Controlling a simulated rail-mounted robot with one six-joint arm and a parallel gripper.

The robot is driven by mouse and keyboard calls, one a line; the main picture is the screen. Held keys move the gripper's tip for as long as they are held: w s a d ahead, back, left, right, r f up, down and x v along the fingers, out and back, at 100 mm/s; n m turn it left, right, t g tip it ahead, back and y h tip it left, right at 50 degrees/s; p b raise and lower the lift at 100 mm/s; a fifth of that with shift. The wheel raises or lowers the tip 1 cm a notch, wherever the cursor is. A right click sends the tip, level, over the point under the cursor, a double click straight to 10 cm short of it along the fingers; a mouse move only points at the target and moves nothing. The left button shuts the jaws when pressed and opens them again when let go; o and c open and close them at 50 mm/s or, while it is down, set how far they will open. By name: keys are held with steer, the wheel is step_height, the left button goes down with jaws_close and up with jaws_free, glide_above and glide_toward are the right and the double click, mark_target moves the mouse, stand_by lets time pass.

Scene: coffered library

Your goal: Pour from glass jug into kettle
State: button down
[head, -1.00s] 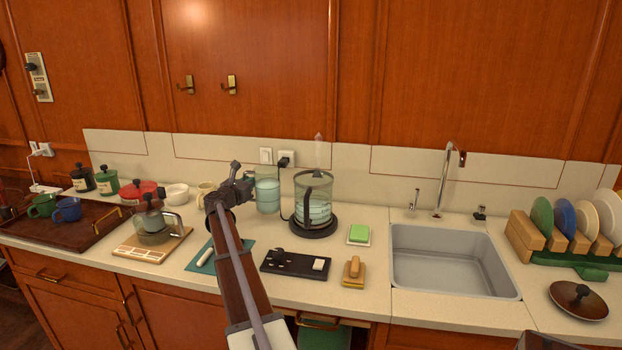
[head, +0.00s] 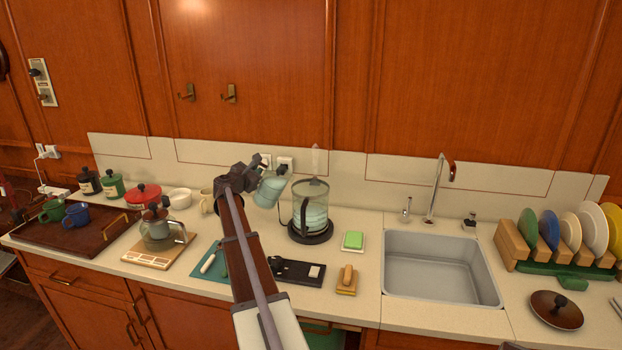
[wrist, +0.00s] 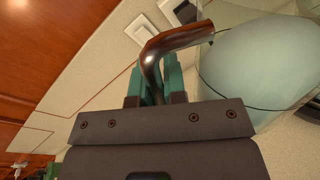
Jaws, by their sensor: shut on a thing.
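My gripper (head: 254,176) is shut on the dark handle of the glass jug (head: 270,190). The jug holds pale blue-green liquid and is off the counter, tilted with its top to the right. In the wrist view, my green fingertips (wrist: 155,84) close around the brown curved handle, and the jug body (wrist: 265,65) fills the right side. The clear kettle (head: 316,212) stands upright on a dark round base just right of the jug, with pale liquid inside. The jug's top is near the kettle's upper left rim. I cannot see a stream.
Wall sockets (head: 285,163) are behind the jug. A black tray (head: 290,271), a green sponge (head: 353,240) and a brush (head: 347,279) lie in front. The sink (head: 440,268) is to the right. A coffee pot (head: 158,231) and cream mug (head: 207,202) are left.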

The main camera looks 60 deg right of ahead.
steer(key=r+p, duration=0.1)
steer(key=s+r+p, duration=0.1)
steer(key=r+m+p, duration=0.1)
steer(key=shift+s+d+r, duration=0.2)
steer(key=shift+d+r, duration=0.05)
steer(key=shift+r, duration=0.05)
steer(key=shift+s+f, duration=0.1)
steer(key=shift+f, duration=0.05)
steer(key=shift+r, duration=0.2)
steer(key=shift+s+d+r+m+p, duration=0.2)
steer(key=shift+r+m+p, duration=0.1)
steer(key=shift+r+p, duration=0.15)
steer(key=shift+a, duration=0.1)
steer(key=shift+r+m+t+y+p, duration=0.3)
steer(key=shift+y+p, duration=0.1)
steer(key=shift+p, duration=0.1)
steer(key=shift+s, duration=0.1)
steer(key=shift+s+r+p, duration=0.15)
steer(key=shift+r+p, duration=0.05)
steer(key=shift+p, duration=0.1)
steer(key=shift+s+d+r+m+p, duration=0.15)
steer(key=shift+d+r+m+p, duration=0.05)
steer(key=shift+r+m+p, duration=0.25)
